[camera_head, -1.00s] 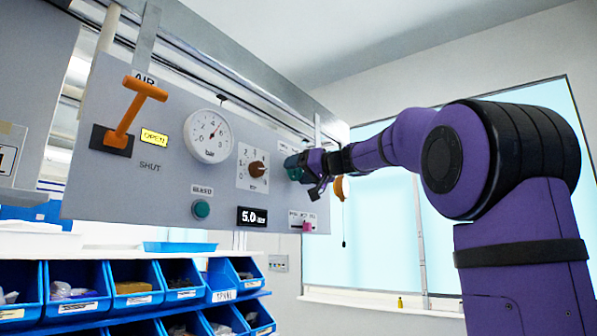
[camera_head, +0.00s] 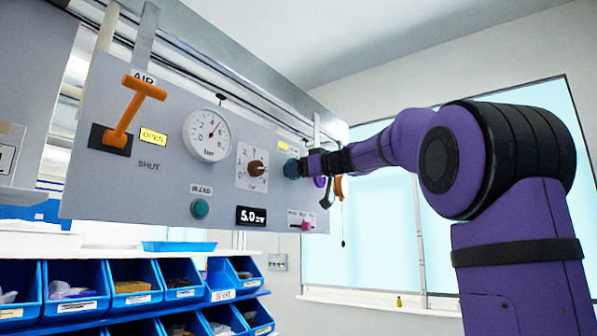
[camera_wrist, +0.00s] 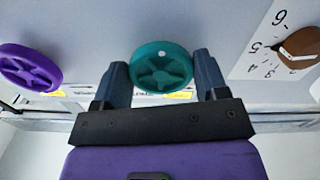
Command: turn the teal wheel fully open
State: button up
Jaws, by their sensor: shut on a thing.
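The teal wheel (camera_wrist: 162,68) is a round spoked handwheel on the grey panel, with a small white dot near its rim at the top of the wrist view. It also shows at the right part of the panel in the head view (camera_head: 291,168). My gripper (camera_wrist: 160,62) is shut on it, one dark finger on each side of the rim. In the head view my gripper (camera_head: 303,166) reaches the wheel from the right and hides part of it.
A purple wheel (camera_wrist: 30,68) sits beside the teal one, and a brown knob with a dial (camera_head: 257,168) on its other side. The panel also carries a gauge (camera_head: 208,135), an orange lever (camera_head: 128,112), a green button (camera_head: 200,208) and a pink slider (camera_head: 306,225). Blue bins (camera_head: 135,285) stand below.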

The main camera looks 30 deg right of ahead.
jog(key=shift+f, duration=0.15)
jog(key=o, duration=0.9)
jog(key=v, duration=1)
jog(key=shift+s+d, duration=0.2)
jog(key=shift+s, duration=0.15)
